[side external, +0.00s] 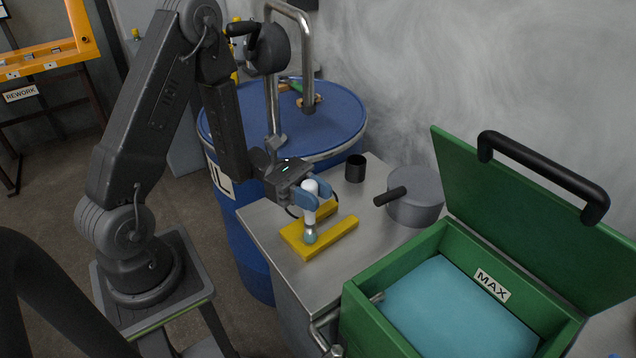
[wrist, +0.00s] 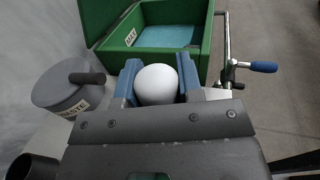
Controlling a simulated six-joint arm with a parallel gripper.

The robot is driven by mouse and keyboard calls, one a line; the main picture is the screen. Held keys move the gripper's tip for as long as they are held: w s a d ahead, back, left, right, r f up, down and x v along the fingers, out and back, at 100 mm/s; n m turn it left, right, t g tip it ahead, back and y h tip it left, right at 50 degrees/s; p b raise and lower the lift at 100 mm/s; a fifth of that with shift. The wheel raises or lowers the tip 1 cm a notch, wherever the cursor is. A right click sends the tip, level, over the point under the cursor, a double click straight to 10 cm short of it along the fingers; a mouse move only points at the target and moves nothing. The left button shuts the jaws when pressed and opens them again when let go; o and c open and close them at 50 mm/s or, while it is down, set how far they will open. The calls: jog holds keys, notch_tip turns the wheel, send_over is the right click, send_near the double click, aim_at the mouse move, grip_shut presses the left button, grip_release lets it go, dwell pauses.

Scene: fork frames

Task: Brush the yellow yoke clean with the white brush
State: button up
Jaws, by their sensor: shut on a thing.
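The yellow yoke (side external: 338,234) lies flat on the metal bench top, a U-shaped piece with two arms. My gripper (side external: 312,196) is above the yoke with its blue fingers shut on the white brush (side external: 310,214). The brush is held upright, its grey-green bristle end down at the yoke; I cannot tell whether it touches. In the wrist view the brush's round white end (wrist: 157,84) shows between the two blue fingers (wrist: 158,82). The yoke is hidden in the wrist view.
A green box (side external: 362,318) with raised lid and blue liquid, marked MAX, stands at the right. A grey lidded pot (side external: 416,196) and black cup (side external: 355,168) stand behind the yoke. A blue drum (side external: 335,115) with a bent pipe is at the back left.

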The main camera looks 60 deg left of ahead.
jog(key=shift+w, duration=0.2)
notch_tip(320, 180, up, 8)
dwell(1.3)
jog(key=shift+w, duration=0.1)
dwell(0.4)
